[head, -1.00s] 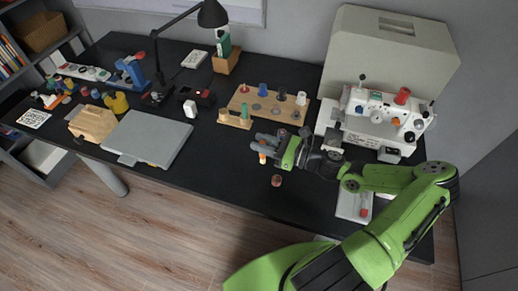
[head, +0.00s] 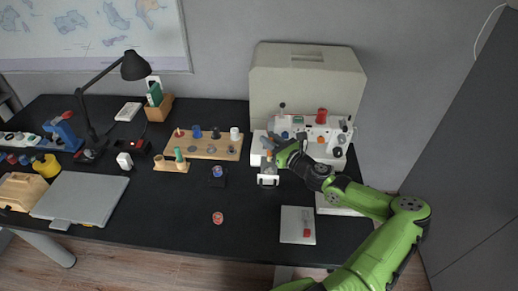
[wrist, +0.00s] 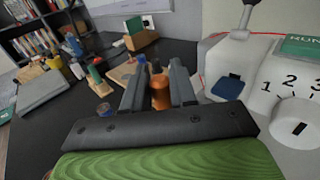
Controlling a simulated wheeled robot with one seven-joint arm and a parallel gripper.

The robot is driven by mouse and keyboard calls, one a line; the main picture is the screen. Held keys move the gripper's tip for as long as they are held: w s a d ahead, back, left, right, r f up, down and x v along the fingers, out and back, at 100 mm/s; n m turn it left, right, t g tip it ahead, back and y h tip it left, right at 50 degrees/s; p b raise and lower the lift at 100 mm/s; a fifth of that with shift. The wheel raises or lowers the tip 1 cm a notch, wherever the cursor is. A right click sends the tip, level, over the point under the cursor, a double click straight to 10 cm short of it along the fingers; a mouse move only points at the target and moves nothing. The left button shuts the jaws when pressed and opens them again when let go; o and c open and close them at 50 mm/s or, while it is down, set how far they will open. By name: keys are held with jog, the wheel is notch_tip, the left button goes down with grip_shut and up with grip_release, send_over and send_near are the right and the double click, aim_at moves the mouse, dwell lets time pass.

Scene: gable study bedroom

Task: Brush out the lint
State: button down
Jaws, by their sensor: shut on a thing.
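My gripper (head: 273,147) is shut on a slim orange-handled tool, seemingly the brush (wrist: 160,92). In the wrist view the tool stands between the two dark fingers; its lower end is hidden by the gripper. The white sewing machine (head: 337,148) stands at the right of the desk, and my gripper is over its left end, close in front of it. In the wrist view the machine's body with a numbered dial (wrist: 296,128) fills the right side. A small white piece (head: 268,181) sits below the gripper. I cannot make out any lint.
A beige machine cover (head: 307,85) stands behind the machine. A wooden spool rack (head: 203,149) is to the left, with a blue spool (head: 217,171) in front. A red-brown spool (head: 217,218) and white booklet (head: 298,225) lie nearer. The desk's (head: 175,220) front middle is mostly clear.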

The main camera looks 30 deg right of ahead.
aim_at(268, 154)
jog(key=shift+f+b, duration=2.25)
jog(key=shift+b, duration=0.3)
jog(key=shift+f+b, duration=0.3)
jog(key=shift+f, duration=0.6)
jog(key=shift+a+f, duration=0.1)
jog(key=shift+f, duration=0.2)
jog(key=shift+s+d+f, duration=0.1)
jog(key=shift+s+d, duration=0.1)
jog(key=shift+d, duration=0.15)
jog(key=shift+w+d+p, duration=0.1)
jog(key=shift+w+p, duration=0.15)
jog(key=shift+p, duration=0.35)
jog(key=shift+w+a+p, duration=0.2)
jog(key=shift+w+p, duration=0.1)
jog(key=shift+a+p, duration=0.35)
